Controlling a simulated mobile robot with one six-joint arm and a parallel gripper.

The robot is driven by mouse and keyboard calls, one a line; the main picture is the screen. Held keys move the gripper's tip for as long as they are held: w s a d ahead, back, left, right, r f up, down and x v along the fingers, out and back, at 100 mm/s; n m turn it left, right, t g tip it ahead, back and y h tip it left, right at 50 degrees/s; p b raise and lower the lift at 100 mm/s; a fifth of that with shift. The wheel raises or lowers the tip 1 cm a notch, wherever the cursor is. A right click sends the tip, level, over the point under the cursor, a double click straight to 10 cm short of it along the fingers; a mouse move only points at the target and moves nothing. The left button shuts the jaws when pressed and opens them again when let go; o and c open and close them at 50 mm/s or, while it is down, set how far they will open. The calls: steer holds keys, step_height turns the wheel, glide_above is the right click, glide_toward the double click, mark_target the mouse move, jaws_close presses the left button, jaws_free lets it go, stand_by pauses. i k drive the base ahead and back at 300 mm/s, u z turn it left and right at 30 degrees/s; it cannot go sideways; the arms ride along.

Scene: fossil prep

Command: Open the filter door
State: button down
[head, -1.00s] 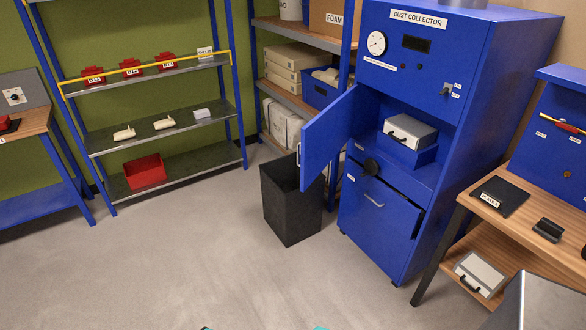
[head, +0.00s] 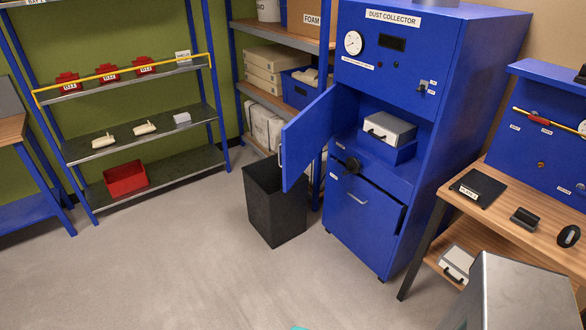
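The blue dust collector (head: 400,88) stands right of centre in the head view. Its filter door (head: 309,137) is swung wide open to the left, with a pale handle near its free edge. In the open bay sits a grey filter box (head: 389,129) with a dark handle, on a blue ledge. A black round knob (head: 352,165) is below the bay's left side. A lower blue panel (head: 364,213) with a bar handle stands slightly ajar at its right edge.
A black bin (head: 273,208) stands on the floor under the open door. A wooden bench (head: 496,212) is at the right, with a grey metal surface (head: 520,296) in front. Shelves (head: 140,170) line the left wall. The floor at centre and left is clear.

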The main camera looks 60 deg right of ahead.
mark_target(304, 137)
steer(key=z, duration=0.2)
steer(key=i, duration=0.95)
steer(key=u, duration=0.2)
